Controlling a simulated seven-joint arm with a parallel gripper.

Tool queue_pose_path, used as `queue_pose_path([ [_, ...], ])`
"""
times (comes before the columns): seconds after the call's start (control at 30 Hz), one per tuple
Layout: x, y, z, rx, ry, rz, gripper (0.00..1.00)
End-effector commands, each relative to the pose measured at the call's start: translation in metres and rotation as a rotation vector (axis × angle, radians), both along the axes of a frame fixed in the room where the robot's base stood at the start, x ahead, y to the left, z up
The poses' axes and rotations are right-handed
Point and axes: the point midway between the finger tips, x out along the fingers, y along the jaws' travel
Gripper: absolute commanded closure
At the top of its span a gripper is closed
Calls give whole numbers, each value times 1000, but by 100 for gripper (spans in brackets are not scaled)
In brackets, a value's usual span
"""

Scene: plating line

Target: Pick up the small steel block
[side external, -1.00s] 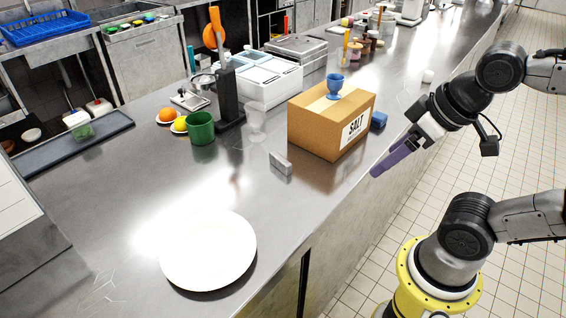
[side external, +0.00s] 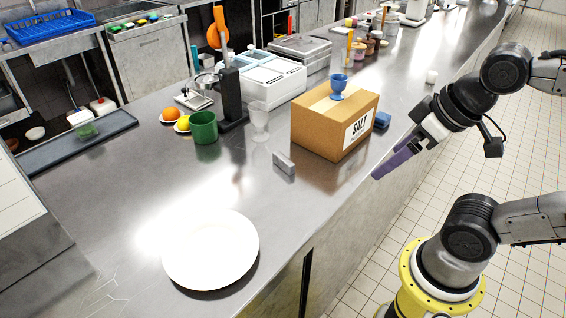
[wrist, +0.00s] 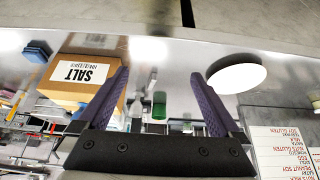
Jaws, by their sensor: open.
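The small steel block (side external: 284,164) stands on the steel counter in the side external view, just left of the front of the cardboard SALT box and some way beyond the white plate. My gripper (side external: 379,174) is at the counter's right edge, to the right of the block and apart from it. In the wrist view my gripper (wrist: 158,74) has its two purple fingers spread, with nothing held between them. I cannot make out the block clearly there among the reflections.
A clear glass (side external: 259,122) and green cup (side external: 204,128) stand behind the block. The white plate (side external: 211,250) is nearer. Counter around the block's front is clear.

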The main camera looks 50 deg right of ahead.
Motion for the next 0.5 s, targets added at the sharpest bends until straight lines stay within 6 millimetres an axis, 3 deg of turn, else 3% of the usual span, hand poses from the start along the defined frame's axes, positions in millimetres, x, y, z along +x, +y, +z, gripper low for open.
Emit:
queue_pose_path([
  [0.33,-3,1,-1,59,16,-104,0],
  [0.5,11,9,30,240,22,-366,0],
])
